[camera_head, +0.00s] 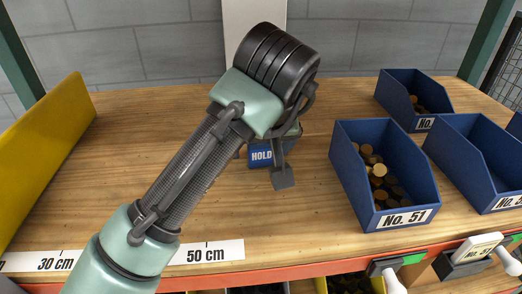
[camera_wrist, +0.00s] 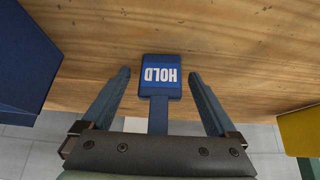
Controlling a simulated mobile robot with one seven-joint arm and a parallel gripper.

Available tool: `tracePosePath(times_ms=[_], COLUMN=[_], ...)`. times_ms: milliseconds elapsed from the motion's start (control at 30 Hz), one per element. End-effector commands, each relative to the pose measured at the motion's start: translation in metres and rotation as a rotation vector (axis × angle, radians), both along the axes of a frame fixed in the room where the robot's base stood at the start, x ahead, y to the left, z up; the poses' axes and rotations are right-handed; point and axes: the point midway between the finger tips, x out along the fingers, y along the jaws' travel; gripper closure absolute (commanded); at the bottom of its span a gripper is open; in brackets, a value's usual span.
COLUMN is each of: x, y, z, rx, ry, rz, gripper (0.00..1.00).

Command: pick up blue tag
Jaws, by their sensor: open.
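The fingers are apart, with a gap on each side of the tag. In the head view the tag (camera_head: 260,156) is partly hidden behind my arm, and one finger of my gripper (camera_head: 283,172) shows just right of it.
A blue bin marked No. 51 (camera_head: 404,178) holds brown round pieces to the right. Another blue bin (camera_head: 468,165) stands beside it, and one (camera_head: 400,92) stands behind. A yellow panel (camera_head: 45,150) bounds the left. The wooden shelf (camera_head: 130,130) is clear left of my arm.

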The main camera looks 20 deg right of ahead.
Motion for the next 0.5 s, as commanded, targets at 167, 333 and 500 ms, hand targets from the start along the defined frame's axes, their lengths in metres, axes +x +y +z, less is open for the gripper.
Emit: tracePosePath(times_ms=[167,333,500], x=[-0.0001,-0.0002,-0.0002], y=[0.0002,0.0002,0.0002], z=[0.0006,0.0007,0.0008], rx=[0.000,-0.001,-0.001], ry=[-0.001,-0.001,-0.001], rz=[0.000,0.001,0.001], gripper=[0.19,0.50,0.80])
